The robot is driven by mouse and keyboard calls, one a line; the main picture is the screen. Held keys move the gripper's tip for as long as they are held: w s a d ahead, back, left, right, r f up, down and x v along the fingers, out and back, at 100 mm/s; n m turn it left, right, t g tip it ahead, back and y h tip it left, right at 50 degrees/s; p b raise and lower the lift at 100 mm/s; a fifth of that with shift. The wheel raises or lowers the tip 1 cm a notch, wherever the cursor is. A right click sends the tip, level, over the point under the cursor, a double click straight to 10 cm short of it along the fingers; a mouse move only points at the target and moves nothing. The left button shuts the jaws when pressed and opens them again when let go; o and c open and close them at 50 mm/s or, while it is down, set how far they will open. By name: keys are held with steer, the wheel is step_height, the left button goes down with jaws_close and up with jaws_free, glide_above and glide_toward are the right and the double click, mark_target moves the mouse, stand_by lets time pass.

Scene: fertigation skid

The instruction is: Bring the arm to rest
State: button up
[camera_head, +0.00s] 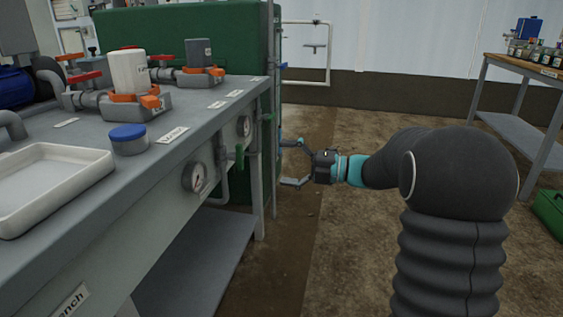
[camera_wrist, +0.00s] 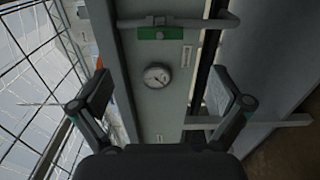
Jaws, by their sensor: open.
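My gripper (camera_head: 292,163) is at the end of my dark, turquoise-banded arm, held out to the left toward the right end of the grey skid bench (camera_head: 258,92). Its fingers are spread apart with nothing between them. In the wrist view my gripper (camera_wrist: 160,100) is also open, its two fingers framing the bench's front panel. A round gauge (camera_wrist: 157,76) and a green valve handle (camera_wrist: 160,33) on a grey pipe lie beyond the fingers. In the head view the green handle (camera_head: 239,156) is left of the fingers, apart from them.
On the bench are a white tray (camera_head: 50,182), a blue-lidded jar (camera_head: 128,139) and two canisters in orange-handled holders (camera_head: 130,72). Gauges (camera_head: 194,177) stick out of its front. A wooden-topped table (camera_head: 535,68) with bottles stands at right, with a green box (camera_head: 550,212) below. The middle floor is clear.

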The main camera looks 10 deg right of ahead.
steer(key=w+d+f+m+t+h, duration=0.65)
steer(key=w+d+m+h, duration=0.25)
steer(key=m, duration=0.2)
steer(key=s+d+f+m+h+p, duration=0.2)
steer(key=s+d+m+h, duration=0.4)
steer(key=d+m+h, duration=0.5)
steer(key=s+a+r+m+g+p, duration=0.15)
steer(key=s+m+g, duration=0.3)
steer(key=s, duration=0.75)
steer(key=s+a+m+g+p, duration=0.2)
steer(key=s+a+m+g, duration=0.3)
steer(key=s, duration=0.8)
steer(key=s+a+r+t+y+p, duration=0.1)
steer(key=s+a+r+p, duration=0.1)
steer(key=s+a+r, duration=0.1)
steer(key=s+a+r+t+y+p, duration=0.1)
steer(key=s+a+r+y+p, duration=0.1)
steer(key=s+r, duration=0.4)
steer(key=shift+s+a+r+m+p, duration=0.2)
steer(key=shift+s+a+m+p, duration=0.5)
steer(key=shift+s, duration=0.55)
